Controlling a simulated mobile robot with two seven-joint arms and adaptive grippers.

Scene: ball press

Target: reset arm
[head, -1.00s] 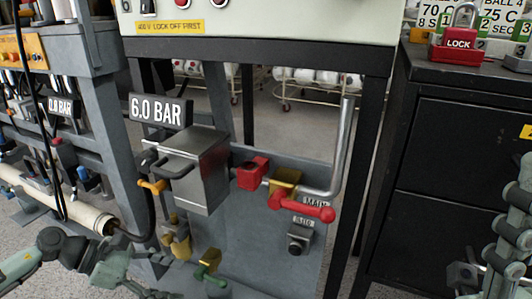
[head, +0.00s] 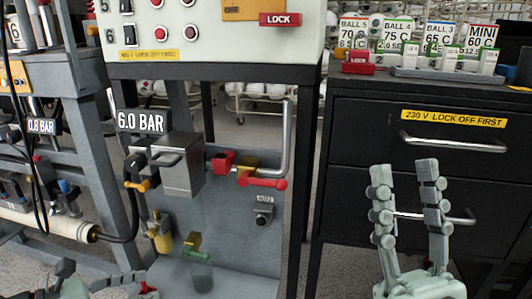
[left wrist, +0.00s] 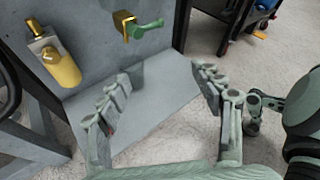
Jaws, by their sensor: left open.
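My right gripper (head: 408,172) is open and empty. Its two fingers point up, well apart, in front of the black drawer cabinet (head: 350,215). My left gripper (head: 104,280) is partly cut off at the lower left of the head view. In the left wrist view my left gripper (left wrist: 162,78) is open with nothing between its fingers. It faces the grey panel's lower shelf, below a brass valve with a green handle (left wrist: 146,29). The valve's brass body (head: 194,240) also shows in the head view.
A yellow cylinder (head: 161,238) hangs left of the green-handled valve. A grey box (head: 181,167) under the 6.0 BAR sign and a red lever (head: 262,183) stick out above. Drawer handles (head: 455,144) project near my right gripper.

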